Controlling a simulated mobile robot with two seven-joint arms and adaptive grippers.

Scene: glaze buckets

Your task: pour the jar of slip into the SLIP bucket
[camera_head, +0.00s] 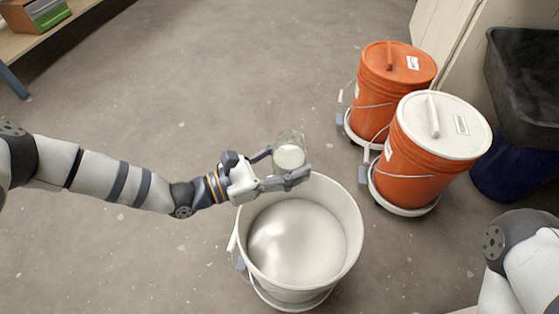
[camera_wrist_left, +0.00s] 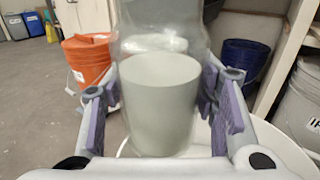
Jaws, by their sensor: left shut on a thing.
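My left gripper (camera_head: 281,166) is shut on the glass jar (camera_head: 290,142), with one finger on each side of it. The jar is clear and holds pale grey-green slip (camera_wrist_left: 160,105). It looks upright, above the far rim of an open white bucket (camera_head: 352,212). Whitish liquid (camera_head: 297,243) lies inside this bucket. In the left wrist view the jar fills the middle between the fingers, and clear glass rises above the slip. No label shows on the open bucket in the head view, so I cannot read its name. My right gripper is out of view.
An orange bucket with an orange lid (camera_head: 400,62) and one with a white lid (camera_head: 445,120) stand on wheeled bases at the right. A black bin (camera_head: 525,85) and a blue bucket (camera_head: 515,178) are beyond them. The floor (camera_head: 180,80) at left is clear.

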